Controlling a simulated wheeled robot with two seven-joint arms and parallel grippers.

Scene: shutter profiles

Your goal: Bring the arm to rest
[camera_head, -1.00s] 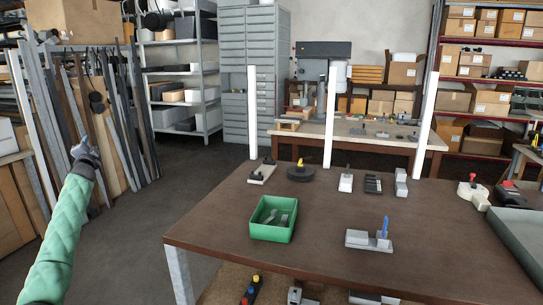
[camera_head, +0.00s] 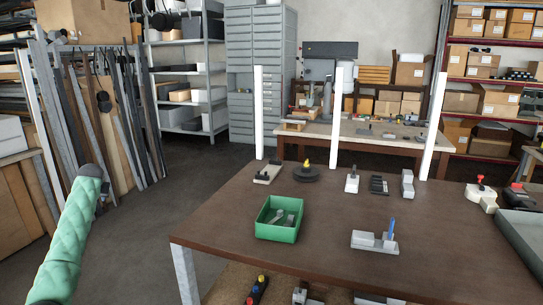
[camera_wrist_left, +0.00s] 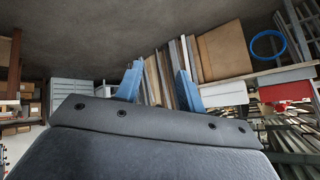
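My left arm in its green sleeve (camera_head: 72,240) comes in at the lower left of the head view, left of the table and clear of it. In that view its gripper is mostly hidden behind the end of the arm. In the left wrist view the left gripper (camera_wrist_left: 160,72) shows two blue fingers standing apart with nothing between them. My right gripper is in neither view.
A brown table (camera_head: 225,215) holds a green bin (camera_head: 278,233), a grey block with a blue part (camera_head: 374,242) and several small fixtures. Three white uprights stand along its far edge. Leaning profiles (camera_head: 110,120) fill the rack at left; floor between is clear.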

